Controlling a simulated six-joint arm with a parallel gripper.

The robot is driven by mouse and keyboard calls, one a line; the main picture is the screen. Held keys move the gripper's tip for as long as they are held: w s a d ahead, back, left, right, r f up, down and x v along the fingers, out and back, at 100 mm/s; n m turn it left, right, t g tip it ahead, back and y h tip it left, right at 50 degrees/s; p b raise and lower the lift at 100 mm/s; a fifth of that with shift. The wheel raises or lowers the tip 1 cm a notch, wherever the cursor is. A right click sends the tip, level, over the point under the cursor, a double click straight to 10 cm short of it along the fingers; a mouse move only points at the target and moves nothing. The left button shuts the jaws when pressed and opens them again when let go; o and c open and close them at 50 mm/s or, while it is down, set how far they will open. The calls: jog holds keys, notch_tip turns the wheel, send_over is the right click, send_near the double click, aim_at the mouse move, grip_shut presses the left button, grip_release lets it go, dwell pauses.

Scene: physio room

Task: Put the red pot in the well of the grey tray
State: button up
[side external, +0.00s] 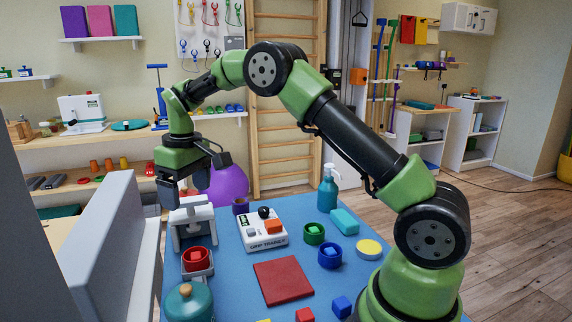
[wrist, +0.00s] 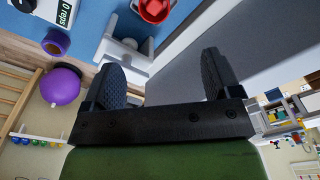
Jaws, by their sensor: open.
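The red pot (side external: 196,259) stands upright at the left side of the blue table, with a small red block inside it. A light grey tray (side external: 208,272) shows around the pot's base, and the pot appears to sit in its well. In the wrist view the red pot (wrist: 153,10) is at the top edge, partly cut off, with a pale piece of the tray (wrist: 136,5) beside it. My gripper (side external: 184,190) is open and empty, raised above and behind the pot, over a white stand. In the wrist view my gripper (wrist: 167,60) shows its two fingers wide apart.
The white stand (side external: 192,222) is just behind the pot. A teal kettle-like vessel (side external: 189,302) is in front of it. A grey panel (side external: 115,250) rises along the left. A grip trainer box (side external: 262,232), green pot (side external: 314,234), blue pot (side external: 330,256) and red mat (side external: 283,281) lie to the right.

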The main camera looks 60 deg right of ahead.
jog(key=s+a+r+m+t, duration=0.2)
jog(key=s+a+r+t, duration=0.15)
jog(key=s+r, duration=1)
jog(key=s+a+f+m+t+y, duration=0.1)
jog(key=s+a+m+t, duration=0.1)
jog(key=s, duration=1.1)
jog(key=shift+s+a+m+t+y, duration=0.2)
jog(key=shift+a+m+t+y, duration=0.2)
jog(key=shift+t, duration=0.05)
jog(key=shift+f, duration=0.1)
